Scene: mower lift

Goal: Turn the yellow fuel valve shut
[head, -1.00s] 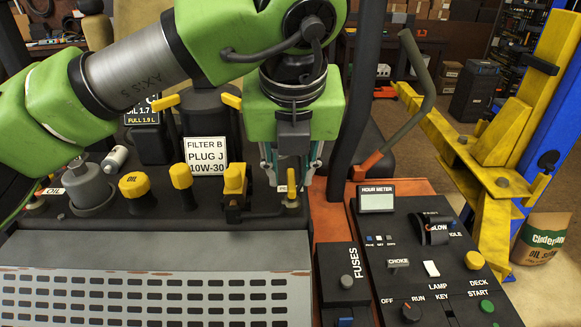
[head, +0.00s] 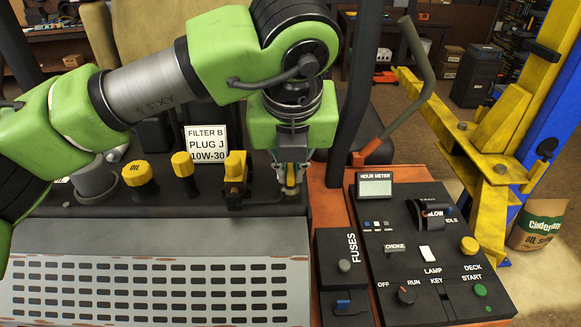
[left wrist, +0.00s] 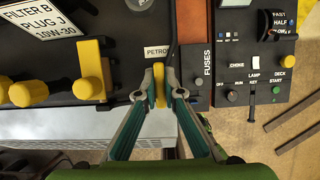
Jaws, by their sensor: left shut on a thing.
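The yellow fuel valve handle (left wrist: 159,88) stands beside a small label reading PETROL in the left wrist view. It is upright and lies between the fingertips of my left gripper (left wrist: 156,92), which is shut on it. In the head view the left gripper (head: 291,176) points down at the right end of the dark engine panel. The valve (head: 291,190) shows only partly there, its top hidden by the fingers. My right gripper is in neither view.
Left of the valve stand a yellow latch-like part (head: 235,168), a yellow knob (head: 182,163) and a yellow OIL cap (head: 137,173). A control panel (head: 375,265) with switches lies to the right, with a bent lever (head: 405,95) behind it.

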